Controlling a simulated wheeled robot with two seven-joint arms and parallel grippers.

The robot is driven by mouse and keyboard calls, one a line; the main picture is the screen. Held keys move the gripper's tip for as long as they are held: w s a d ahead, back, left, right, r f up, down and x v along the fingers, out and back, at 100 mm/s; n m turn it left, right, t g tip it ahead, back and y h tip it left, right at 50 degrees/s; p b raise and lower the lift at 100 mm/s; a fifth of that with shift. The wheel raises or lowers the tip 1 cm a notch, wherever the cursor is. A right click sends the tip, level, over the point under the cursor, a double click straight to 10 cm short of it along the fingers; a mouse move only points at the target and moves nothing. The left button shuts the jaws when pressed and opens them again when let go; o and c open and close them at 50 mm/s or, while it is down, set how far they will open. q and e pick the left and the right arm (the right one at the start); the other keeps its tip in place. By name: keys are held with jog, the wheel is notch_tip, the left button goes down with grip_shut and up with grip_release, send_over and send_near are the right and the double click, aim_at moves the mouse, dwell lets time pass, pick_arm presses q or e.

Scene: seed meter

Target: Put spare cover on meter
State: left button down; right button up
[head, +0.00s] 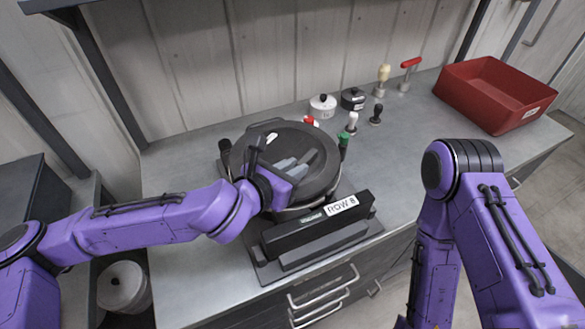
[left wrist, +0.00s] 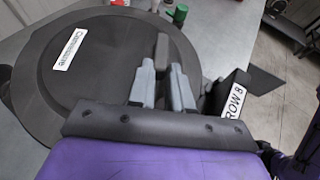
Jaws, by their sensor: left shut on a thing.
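The cover is a dark round disc (head: 318,148) with a white label near its rim, lying over the top of the meter. In the left wrist view the cover (left wrist: 95,95) fills the upper left. The meter (head: 300,232) has a dark base and a front block labelled "ROW 8". My left gripper (head: 292,165) reaches over the disc and is shut on a thin dark upright piece that looks like the cover's grip; its fingers (left wrist: 162,75) hide part of it. I cannot tell whether the cover is seated or slightly above the meter. My right gripper is out of view.
A red bin (head: 470,100) stands at the back right. Two small lidded pots, one white (head: 322,107) and one black (head: 353,99), and several handled tools stand behind the meter. A green-topped post (head: 343,142) stands close to the disc. The bench is clear at left.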

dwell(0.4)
pick_arm(q)
jog(key=c, duration=1)
grip_release()
jog(key=shift+f, duration=0.1)
jog(key=shift+c, duration=0.3)
notch_tip(320, 180, up, 10)
jog(key=p, duration=0.7)
jog(key=shift+f, duration=0.2)
